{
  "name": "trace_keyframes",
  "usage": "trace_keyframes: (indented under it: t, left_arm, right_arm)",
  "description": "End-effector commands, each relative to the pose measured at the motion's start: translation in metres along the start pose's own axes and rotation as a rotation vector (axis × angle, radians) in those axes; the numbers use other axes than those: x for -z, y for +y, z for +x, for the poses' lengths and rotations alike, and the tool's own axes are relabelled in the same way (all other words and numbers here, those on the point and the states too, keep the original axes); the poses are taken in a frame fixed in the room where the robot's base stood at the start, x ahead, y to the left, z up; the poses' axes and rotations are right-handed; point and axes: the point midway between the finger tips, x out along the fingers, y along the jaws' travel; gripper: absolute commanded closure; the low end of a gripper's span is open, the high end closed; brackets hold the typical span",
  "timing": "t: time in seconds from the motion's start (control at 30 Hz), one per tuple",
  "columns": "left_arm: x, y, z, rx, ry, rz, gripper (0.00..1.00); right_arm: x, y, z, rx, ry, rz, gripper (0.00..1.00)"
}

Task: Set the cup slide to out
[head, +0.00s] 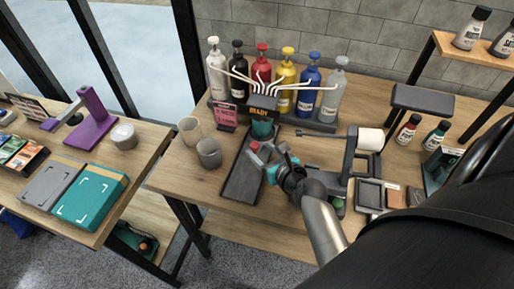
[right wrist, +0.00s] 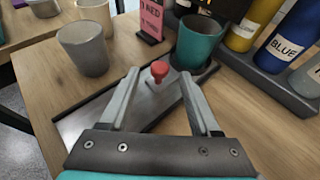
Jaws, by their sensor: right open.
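The cup slide is a long dark track (head: 240,180) on the middle table, running from under the dispenser toward the front edge. Its red knob (right wrist: 160,70) stands on a grey plate near the far end. A teal cup (right wrist: 200,42) stands at the far end under the dispenser nozzles, also seen in the head view (head: 261,130). My right gripper (head: 264,155) is open, with its fingers on either side of the knob in the right wrist view. I cannot tell whether they touch it. My left gripper is not in view.
Several colored bottles (head: 286,68) stand in a rack behind the slide. Two cups, one beige (head: 190,130) and one grey (head: 209,153), stand left of it near a pink sign (head: 227,116). A paper roll holder (head: 370,139) is to the right.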

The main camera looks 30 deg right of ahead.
Motion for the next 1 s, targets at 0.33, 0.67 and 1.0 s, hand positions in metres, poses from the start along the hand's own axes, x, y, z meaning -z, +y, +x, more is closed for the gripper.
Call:
trace_keyframes:
  t: [0.33,0.67,1.0]
  left_arm:
    - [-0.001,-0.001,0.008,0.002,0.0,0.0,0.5]
    - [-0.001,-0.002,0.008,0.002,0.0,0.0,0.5]
    - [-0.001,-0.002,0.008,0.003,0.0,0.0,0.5]
  right_arm:
    - [0.0,0.0,0.034,0.0,-0.001,0.0,0.37]
    - [0.0,0.0,0.035,0.0,0.0,0.0,0.39]
    - [0.0,0.0,0.035,0.0,0.0,0.0,0.77]
